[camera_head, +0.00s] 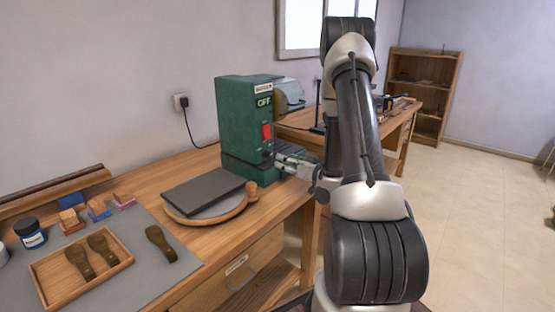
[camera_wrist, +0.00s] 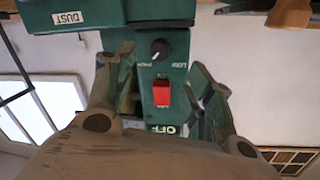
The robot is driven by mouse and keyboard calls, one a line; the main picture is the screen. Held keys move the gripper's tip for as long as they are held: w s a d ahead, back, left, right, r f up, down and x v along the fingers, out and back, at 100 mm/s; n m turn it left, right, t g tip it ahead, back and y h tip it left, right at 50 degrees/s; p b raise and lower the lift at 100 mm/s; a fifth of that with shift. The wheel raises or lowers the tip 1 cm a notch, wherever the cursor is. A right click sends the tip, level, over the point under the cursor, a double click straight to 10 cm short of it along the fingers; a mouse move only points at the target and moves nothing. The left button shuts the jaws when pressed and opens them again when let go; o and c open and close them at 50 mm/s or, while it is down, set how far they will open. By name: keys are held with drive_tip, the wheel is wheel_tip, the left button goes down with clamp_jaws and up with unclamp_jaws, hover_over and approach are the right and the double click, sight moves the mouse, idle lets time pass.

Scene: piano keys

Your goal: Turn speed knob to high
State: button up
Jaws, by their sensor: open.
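The green machine (camera_head: 243,125) stands on the workbench, with a red switch (camera_head: 267,131) on its front. In the wrist view, which is upside down, the round black speed knob (camera_wrist: 160,47) sits on the green panel above the red switch (camera_wrist: 162,92). Small labels lie on both sides of the knob, too small to read surely. A pale mark shows near the knob's lower edge. My gripper (camera_head: 279,160) is at the machine's front, below the red switch. In the wrist view my gripper (camera_wrist: 161,62) is open, one finger on each side of the panel, holding nothing.
A grey plate (camera_head: 203,190) lies on a round wooden board (camera_head: 215,219) left of my gripper. A wooden tray (camera_head: 82,268) with dark-handled tools is at the front left. A second bench (camera_head: 405,122) stands behind my arm. Floor at the right is clear.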

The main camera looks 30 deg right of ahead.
drive_tip(key=shift+v, duration=1.6)
drive_tip(key=shift+r, duration=0.1)
wheel_tip(320, 180, up, 8)
drive_tip(key=n+g+h, duration=0.2)
drive_tip(key=g+h, duration=0.2)
drive_tip(key=s+a+r+g+h, duration=0.2)
drive_tip(key=s+a+r+g, duration=0.1)
drive_tip(key=s+r, duration=0.4)
drive_tip(key=s+a+r+g, duration=0.1)
drive_tip(key=s+a+g, duration=0.1)
drive_tip(key=s, duration=0.5)
drive_tip(key=s+a+r+g+y, duration=0.1)
drive_tip(key=s+a, duration=0.3)
drive_tip(key=s, duration=0.3)
drive_tip(key=s+a+r+g+y, duration=0.1)
drive_tip(key=s+a+g, duration=0.1)
drive_tip(key=s, duration=0.6)
drive_tip(key=shift+a+r+m+g, duration=0.3)
drive_tip(key=shift+a+m, duration=0.1)
drive_tip(key=shift+a, duration=0.35)
